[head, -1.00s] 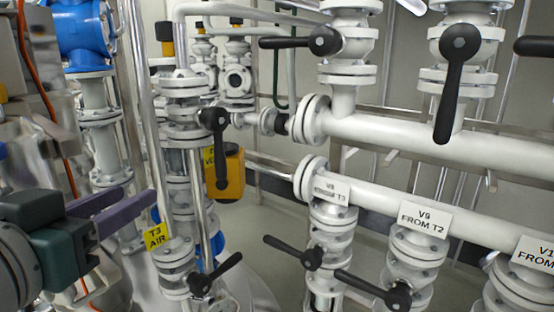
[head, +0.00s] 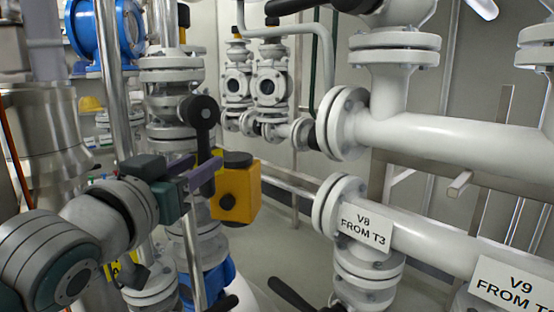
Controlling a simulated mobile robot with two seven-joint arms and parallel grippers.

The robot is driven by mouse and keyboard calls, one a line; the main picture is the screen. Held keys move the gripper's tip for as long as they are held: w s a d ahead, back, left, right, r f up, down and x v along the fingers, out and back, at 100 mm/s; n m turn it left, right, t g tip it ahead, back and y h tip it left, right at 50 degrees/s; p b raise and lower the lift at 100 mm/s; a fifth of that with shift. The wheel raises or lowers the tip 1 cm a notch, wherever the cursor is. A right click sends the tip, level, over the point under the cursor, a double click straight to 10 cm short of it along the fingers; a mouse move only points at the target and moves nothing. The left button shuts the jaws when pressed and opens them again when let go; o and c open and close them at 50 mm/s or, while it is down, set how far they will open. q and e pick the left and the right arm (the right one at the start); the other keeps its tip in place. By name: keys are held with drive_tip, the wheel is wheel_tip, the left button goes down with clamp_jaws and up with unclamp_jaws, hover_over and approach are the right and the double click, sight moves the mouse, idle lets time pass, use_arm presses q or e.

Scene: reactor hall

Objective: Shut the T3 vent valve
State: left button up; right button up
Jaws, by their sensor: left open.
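The T3 vent valve's black lever (head: 203,140) hangs downward from its round hub on the white flanged pipe stack, left of centre. A yellow tag behind it is mostly hidden, so I cannot read it. My left gripper (head: 199,172) comes in from the left with its purple fingers open at the lower part of the lever. The fingers overlap the lever in the picture; I cannot tell whether they touch it or straddle it. My right gripper is not in view.
A yellow-orange box (head: 236,188) sits just right of the lever. The T3 AIR tag (head: 121,270) is largely hidden by my left arm. White pipes labelled V8 (head: 362,226) and V9 (head: 516,285) run along the right. Another black lever (head: 290,294) is at the bottom.

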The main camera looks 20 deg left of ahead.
use_arm(q)
drive_tip(key=shift+w, duration=1.2)
clamp_jaws()
idle(0.6)
